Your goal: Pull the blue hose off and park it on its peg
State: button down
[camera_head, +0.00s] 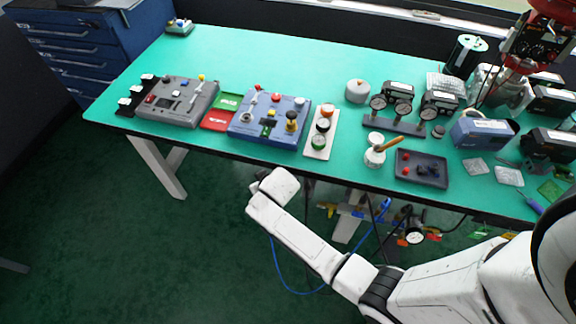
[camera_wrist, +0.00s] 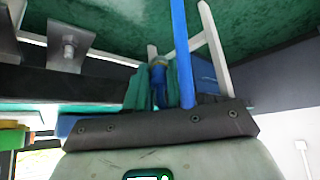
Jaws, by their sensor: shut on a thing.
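In the wrist view my gripper (camera_wrist: 158,88) is shut on the blue hose (camera_wrist: 182,50). A blue piece with a metal fitting sits between the teal fingers, and a blue length runs up past them. Whether the held end is free of its port cannot be told. In the head view the blue hose (camera_head: 290,286) hangs in a loop below the table, beside my white forearm. My fingers are hidden there behind the wrist, near the table's front edge. The valve assembly (camera_head: 352,210), with a round gauge (camera_head: 414,236), is under the table. I cannot identify the peg.
The green table (camera_head: 250,62) holds control boxes, gauges and tools along its front. A grey bracket with a bolt (camera_wrist: 70,50) is close at the upper left of the wrist view. A table leg (camera_head: 158,165) stands left; the floor (camera_head: 120,240) there is clear.

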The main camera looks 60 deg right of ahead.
jog(key=s+d+r+m+g+y+p, duration=0.2)
jog(key=s+d+r+m+g+y, duration=0.15)
jog(key=s+d+r+g, duration=0.3)
jog(key=shift+h, duration=0.45)
jog(key=f+b, duration=0.5)
jog(key=shift+w+f, duration=0.1)
jog(key=shift+w, duration=0.3)
dwell(0.4)
jog(key=shift+f+m+p, duration=0.2)
jog(key=shift+m+p, duration=0.05)
jog(key=shift+p, duration=0.05)
dwell(0.7)
dwell(0.7)
jog(key=shift+f, duration=0.2)
jog(key=c, duration=0.9)
grip_release()
jog(key=shift+r, duration=0.1)
